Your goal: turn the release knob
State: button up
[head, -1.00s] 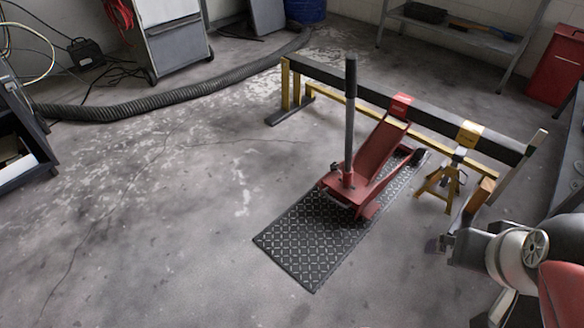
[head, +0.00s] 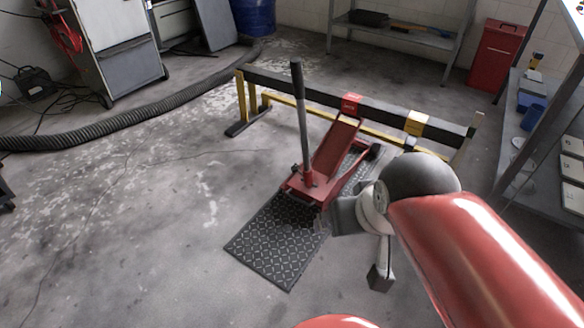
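A red floor jack (head: 327,158) stands on a black tread-plate mat (head: 268,246) in the head view. Its grey handle (head: 301,115) rises nearly upright from the jack's near end. I cannot make out a separate release knob at this size. My gripper (head: 322,226) is low beside the near right side of the jack, close to the handle's foot. The grey wrist housing and red arm lead to it from the right. Whether the fingers are open or shut, or touch the jack, does not show clearly.
A black and yellow beam (head: 390,115) on a yellow frame crosses behind the jack, with red and yellow bands on it. A ribbed hose (head: 120,122) lies on the floor at left. Shelving (head: 545,125) stands at right. The floor left of the mat is clear.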

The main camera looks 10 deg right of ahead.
aim_at(294, 168)
jog(key=i+l+u, duration=0.25)
jog(key=i+l, duration=0.15)
jog(key=l, duration=0.15)
jog(key=i+l+u, duration=0.25)
jog(key=l, duration=0.4)
jog(key=i+l+u, duration=0.1)
jog(key=i+l, duration=0.15)
jog(key=i+l+u, duration=0.1)
jog(key=l, duration=0.35)
jog(key=i+l+u, duration=0.15)
jog(key=l, duration=0.2)
